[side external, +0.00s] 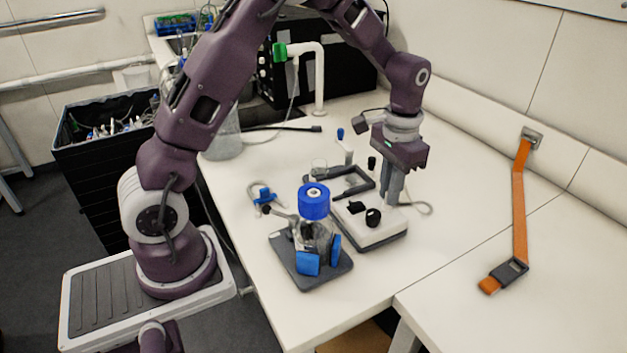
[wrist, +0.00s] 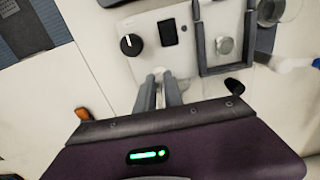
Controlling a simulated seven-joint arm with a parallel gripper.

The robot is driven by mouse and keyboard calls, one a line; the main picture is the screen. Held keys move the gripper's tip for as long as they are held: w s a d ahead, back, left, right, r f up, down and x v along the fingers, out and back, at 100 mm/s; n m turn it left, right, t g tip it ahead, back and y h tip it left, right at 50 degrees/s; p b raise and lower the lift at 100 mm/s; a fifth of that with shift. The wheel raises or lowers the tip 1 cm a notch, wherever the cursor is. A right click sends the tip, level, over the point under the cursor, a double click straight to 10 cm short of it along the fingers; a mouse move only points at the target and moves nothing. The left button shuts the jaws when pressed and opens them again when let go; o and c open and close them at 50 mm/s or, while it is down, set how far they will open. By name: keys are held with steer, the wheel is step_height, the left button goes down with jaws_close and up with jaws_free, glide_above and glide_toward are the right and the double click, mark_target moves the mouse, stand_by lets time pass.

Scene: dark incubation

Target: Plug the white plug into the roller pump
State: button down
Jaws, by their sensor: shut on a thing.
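The roller pump (side external: 376,237) is a low white box with black knobs, at the middle of the bench. My gripper (side external: 390,200) points down at the pump's far right edge. In the wrist view my gripper (wrist: 161,84) is shut on the white plug (wrist: 158,71), of which only a small pale part shows between the fingertips. The fingers hide the rest of the plug, and I cannot tell whether it is seated in the pump.
A blue-capped glass bottle (side external: 314,203) stands on a dark plate (side external: 335,269) in front of the pump. A dark frame (side external: 352,180) lies behind it. An orange strap (side external: 518,210) hangs at the right. The right bench top is mostly clear.

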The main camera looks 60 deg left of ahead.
steer(key=c, duration=1.4)
jaws_free()
steer(key=shift+o, duration=0.2)
steer(key=shift+r, duration=0.35)
steer(key=s+d+r+t, duration=0.1)
steer(key=s+r, duration=0.3)
steer(key=r, duration=0.3)
steer(key=s+r+t, duration=0.1)
steer(key=s+r, duration=0.3)
steer(key=r, duration=0.3)
steer(key=s+d+r+t, duration=0.1)
steer(key=s+t, duration=0.2)
steer(key=s, duration=1.5)
steer(key=shift+s+d+t, duration=0.3)
